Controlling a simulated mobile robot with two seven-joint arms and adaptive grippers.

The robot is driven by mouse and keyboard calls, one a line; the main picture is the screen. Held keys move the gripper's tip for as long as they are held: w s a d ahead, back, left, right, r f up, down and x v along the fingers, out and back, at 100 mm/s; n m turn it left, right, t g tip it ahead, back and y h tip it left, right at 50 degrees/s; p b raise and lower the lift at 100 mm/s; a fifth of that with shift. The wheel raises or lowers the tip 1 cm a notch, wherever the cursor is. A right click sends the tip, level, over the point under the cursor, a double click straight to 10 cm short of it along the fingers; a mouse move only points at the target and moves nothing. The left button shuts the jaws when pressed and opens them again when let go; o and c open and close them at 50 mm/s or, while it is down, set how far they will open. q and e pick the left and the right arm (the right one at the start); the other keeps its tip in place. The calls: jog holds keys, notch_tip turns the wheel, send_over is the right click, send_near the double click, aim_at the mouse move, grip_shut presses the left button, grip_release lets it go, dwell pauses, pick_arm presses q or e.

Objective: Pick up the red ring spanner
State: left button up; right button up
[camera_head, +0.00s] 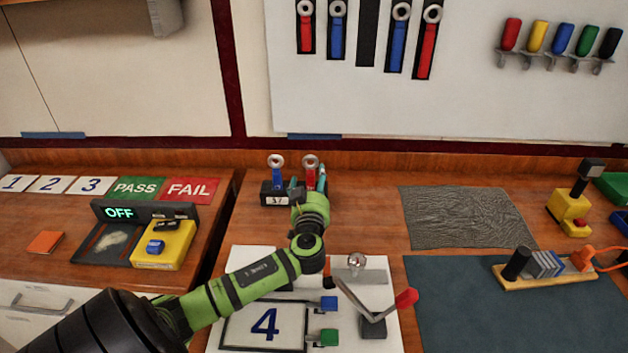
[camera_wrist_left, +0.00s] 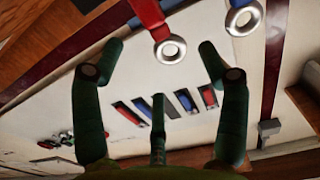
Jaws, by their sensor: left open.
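In the head view a red ring spanner (camera_head: 310,168) stands upright, ring up, beside a blue one (camera_head: 277,172) in a black holder (camera_head: 268,199) at the back of the table. My left gripper (camera_head: 310,184) is open at the holder, in front of the red spanner and hiding its lower part. In the left wrist view the red spanner's ring (camera_wrist_left: 170,49) shows between the spread fingertips of my left gripper (camera_wrist_left: 160,52). The blue spanner's ring (camera_wrist_left: 243,19) is just outside the right finger. I cannot tell whether any finger touches. My right gripper is not in view.
More red and blue spanners (camera_head: 398,42) hang on the white wall board (camera_head: 460,95). The OFF display unit (camera_head: 118,212) is left. The grey textured mat (camera_head: 465,215) is bare.

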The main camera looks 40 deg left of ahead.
aim_at(313, 170)
pick_arm(q)
jog(key=shift+w+a, duration=0.3)
jog(key=shift+w, duration=0.25)
jog(key=shift+w+a+p, duration=0.2)
jog(key=shift+w+p, duration=0.05)
jog(key=shift+p, duration=0.05)
jog(key=p+x, duration=0.1)
jog(key=x, duration=0.2)
jog(key=shift+w+a+f+p, duration=0.1)
jog(key=shift+w+a+p, duration=0.15)
jog(key=shift+a+p, duration=0.1)
jog(key=shift+w+a+f, duration=0.15)
jog(key=shift+w+a, duration=0.05)
jog(key=shift+w, duration=0.15)
jog(key=shift+s, duration=0.1)
jog(key=c, duration=1.3)
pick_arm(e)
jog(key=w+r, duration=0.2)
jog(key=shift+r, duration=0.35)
